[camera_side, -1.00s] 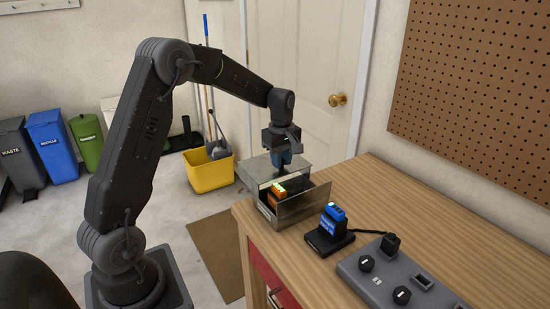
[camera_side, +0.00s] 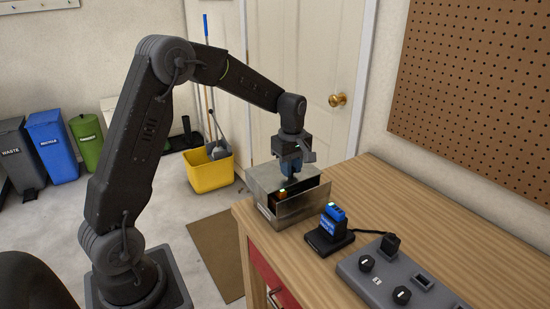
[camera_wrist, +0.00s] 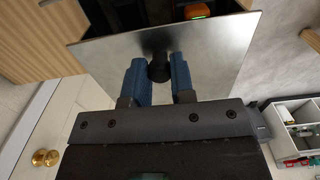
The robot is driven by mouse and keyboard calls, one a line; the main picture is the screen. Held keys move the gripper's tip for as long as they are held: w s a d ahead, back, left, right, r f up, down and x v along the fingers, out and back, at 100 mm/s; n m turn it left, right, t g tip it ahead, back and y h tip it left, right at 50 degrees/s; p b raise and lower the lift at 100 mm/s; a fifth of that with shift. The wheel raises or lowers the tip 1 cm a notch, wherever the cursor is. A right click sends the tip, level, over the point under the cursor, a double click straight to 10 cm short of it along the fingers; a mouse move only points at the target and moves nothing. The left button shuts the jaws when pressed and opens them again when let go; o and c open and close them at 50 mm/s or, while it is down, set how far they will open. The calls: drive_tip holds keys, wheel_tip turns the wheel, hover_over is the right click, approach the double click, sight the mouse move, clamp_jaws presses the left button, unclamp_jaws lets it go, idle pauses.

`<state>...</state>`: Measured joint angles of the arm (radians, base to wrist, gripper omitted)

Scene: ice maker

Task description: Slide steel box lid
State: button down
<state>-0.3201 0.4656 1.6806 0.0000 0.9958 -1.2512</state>
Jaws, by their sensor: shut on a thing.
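The steel box (camera_side: 291,212) stands on the wooden workbench near its left corner. Its flat steel lid (camera_side: 266,179) lies over most of the box; it also shows in the wrist view (camera_wrist: 215,60) with a dark knob (camera_wrist: 158,68). My gripper (camera_side: 291,172) is above the lid. Its blue fingers (camera_wrist: 154,80) are shut on the knob. An orange-topped thing (camera_wrist: 196,10) with a green light shows through the gap that the lid leaves open at the box's front; its lower part is hidden.
A blue device (camera_side: 333,213) sits in a black stand right of the box. A grey panel (camera_side: 385,275) with knobs and slots lies in front. The workbench (camera_side: 420,205) is bare behind these. A pegboard (camera_side: 480,90) hangs on the wall.

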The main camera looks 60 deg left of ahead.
drive_tip(key=shift+d, duration=1.85)
drive_tip(key=c, duration=1)
unclamp_jaws()
drive_tip(key=shift+d, duration=0.1)
drive_tip(key=shift+o, duration=0.2)
wheel_tip(320, 180, up, 7)
drive_tip(key=shift+r, duration=0.1)
drive_tip(key=s+d+r+m+t, duration=0.2)
drive_tip(key=s+d+r+m, duration=0.25)
drive_tip(key=s, duration=0.25)
drive_tip(key=s+d+r+m+t, duration=0.1)
drive_tip(key=s+d+r+m, duration=0.2)
drive_tip(key=s+m, duration=0.25)
drive_tip(key=s+d+f+m+t, duration=0.1)
drive_tip(key=s+m, duration=0.3)
drive_tip(key=s, duration=0.2)
drive_tip(key=s+d+f+m+t, duration=0.1)
drive_tip(key=s+d+m, duration=0.1)
drive_tip(key=s+m, duration=0.2)
drive_tip(key=shift+s+f+t, duration=0.3)
drive_tip(key=shift+s, duration=0.55)
